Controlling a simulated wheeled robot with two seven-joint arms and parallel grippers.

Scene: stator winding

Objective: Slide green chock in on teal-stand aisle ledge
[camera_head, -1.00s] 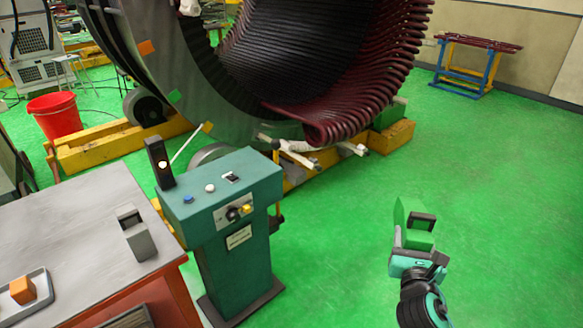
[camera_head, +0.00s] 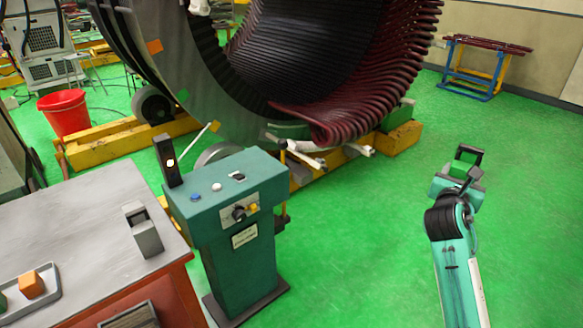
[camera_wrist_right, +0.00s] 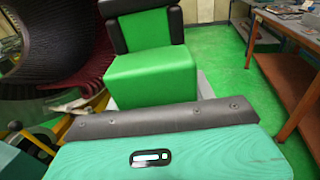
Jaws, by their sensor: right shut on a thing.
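My right gripper (camera_head: 467,160) is shut on a green chock (camera_wrist_right: 152,75), a block held between dark fingers in the right wrist view. In the head view it is held out at the right, above the green floor and apart from everything. The teal stand (camera_head: 238,190) is a pedestal with buttons on top and a dark base plate (camera_head: 245,303) at the floor. I cannot tell which edge is its aisle ledge. The chock is well to the right of the stand. My left gripper is not in view.
A grey-topped table (camera_head: 85,215) at left holds a grey block (camera_head: 145,232) and a tray (camera_head: 45,288) with an orange block (camera_head: 31,285). The large stator (camera_head: 175,75) on yellow supports stands behind. Floor between stand and right arm is clear.

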